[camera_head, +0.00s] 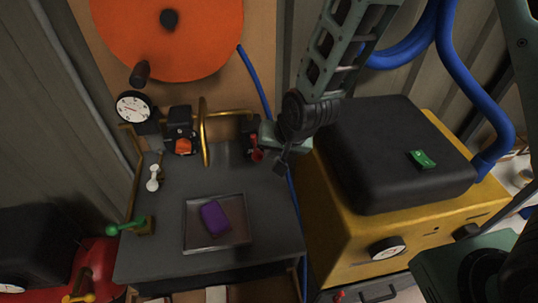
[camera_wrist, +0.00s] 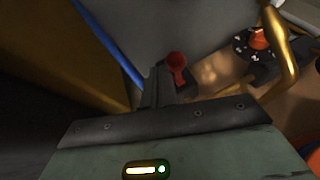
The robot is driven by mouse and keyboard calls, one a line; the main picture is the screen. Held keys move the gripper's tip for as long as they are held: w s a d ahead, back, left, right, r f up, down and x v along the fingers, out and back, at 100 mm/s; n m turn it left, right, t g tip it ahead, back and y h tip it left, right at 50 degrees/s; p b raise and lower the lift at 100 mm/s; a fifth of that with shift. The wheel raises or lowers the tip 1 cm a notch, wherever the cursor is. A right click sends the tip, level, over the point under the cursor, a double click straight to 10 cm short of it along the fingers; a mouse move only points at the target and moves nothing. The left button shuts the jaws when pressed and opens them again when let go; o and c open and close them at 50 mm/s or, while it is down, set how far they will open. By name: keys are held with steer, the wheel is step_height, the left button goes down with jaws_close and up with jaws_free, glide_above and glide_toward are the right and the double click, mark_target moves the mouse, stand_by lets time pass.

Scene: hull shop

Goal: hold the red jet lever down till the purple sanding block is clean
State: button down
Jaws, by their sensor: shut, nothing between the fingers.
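The purple sanding block (camera_head: 214,218) lies in a shallow grey tray (camera_head: 187,246) on the dark bench top. Whether it is dirty is too small to tell. The red jet lever (camera_head: 257,154) is at the bench's back right corner, beside brass piping. It also shows in the wrist view (camera_wrist: 177,66), just beyond my fingers. My gripper (camera_head: 279,168) is shut and empty, to the right of the red lever in the head view. In the wrist view my gripper (camera_wrist: 157,75) is close to the lever; I cannot tell whether they touch.
A yellow machine (camera_head: 345,235) with a black top stands right of the bench. Brass pipe (camera_head: 204,130), a gauge (camera_head: 134,107), an orange knob (camera_head: 183,146), a white lever (camera_head: 153,178) and a green lever (camera_head: 126,227) line the bench. A blue hose (camera_head: 255,80) hangs behind.

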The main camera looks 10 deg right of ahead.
steer(key=s+d+r, duration=0.1)
steer(key=s+r, duration=0.4)
steer(key=shift+d+b, duration=0.35)
steer(key=s+d+r+n+g+h, duration=0.1)
steer(key=s+r+n, duration=0.3)
steer(key=s, duration=0.5)
steer(key=s+d+r+n+g+h, duration=0.1)
steer(key=s+d+r+n+g, duration=0.1)
steer(key=s, duration=0.7)
step_height(320, 180, up, 2)
steer(key=n+g, duration=0.1)
steer(key=n, duration=0.2)
steer(key=shift+s+n+g, duration=0.35)
steer(key=shift+n+g, duration=0.05)
